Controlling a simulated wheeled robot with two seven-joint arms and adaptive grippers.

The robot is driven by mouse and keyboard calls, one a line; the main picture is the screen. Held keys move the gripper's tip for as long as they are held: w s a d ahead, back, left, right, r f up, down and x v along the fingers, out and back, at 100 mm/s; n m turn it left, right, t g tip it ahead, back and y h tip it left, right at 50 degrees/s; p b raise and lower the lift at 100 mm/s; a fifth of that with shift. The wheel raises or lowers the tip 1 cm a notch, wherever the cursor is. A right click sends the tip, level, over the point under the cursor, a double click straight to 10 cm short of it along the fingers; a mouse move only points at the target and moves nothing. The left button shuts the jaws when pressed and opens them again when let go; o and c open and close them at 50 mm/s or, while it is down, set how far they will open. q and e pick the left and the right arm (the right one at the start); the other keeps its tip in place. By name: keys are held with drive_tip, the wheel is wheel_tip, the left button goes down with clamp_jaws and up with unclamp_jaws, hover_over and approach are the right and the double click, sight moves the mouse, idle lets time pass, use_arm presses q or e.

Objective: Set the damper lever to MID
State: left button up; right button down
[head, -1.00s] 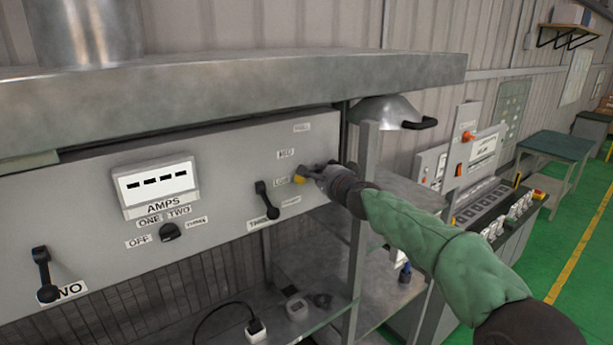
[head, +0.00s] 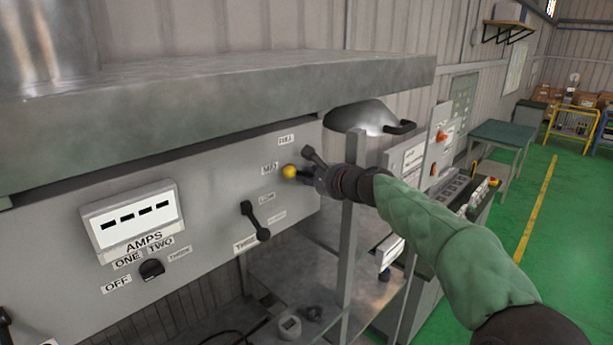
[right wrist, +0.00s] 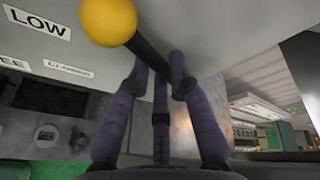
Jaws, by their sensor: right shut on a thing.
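The damper lever has a yellow knob (head: 289,172) on a dark shaft at the right end of the grey panel. In the head view the knob is right beside the MID label (head: 269,169), below FULL (head: 286,139) and above LOW (head: 266,198). My right gripper (head: 312,178) is at the lever from the right, shut on it. In the right wrist view the knob (right wrist: 108,20) sticks out past the fingertips (right wrist: 165,70), which close around the dark shaft (right wrist: 147,52). The fingers partly hide the shaft. My left gripper is out of view.
A black toggle lever (head: 255,221) sits below left of the damper lever. An ammeter (head: 130,218) and a rotary knob (head: 151,269) are further left. A steel ledge (head: 230,100) overhangs the panel. A grey post (head: 347,255) stands close under my right forearm.

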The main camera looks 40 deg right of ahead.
drive_tip(key=c, duration=1.1)
unclamp_jaws()
drive_tip(key=v, duration=1.2)
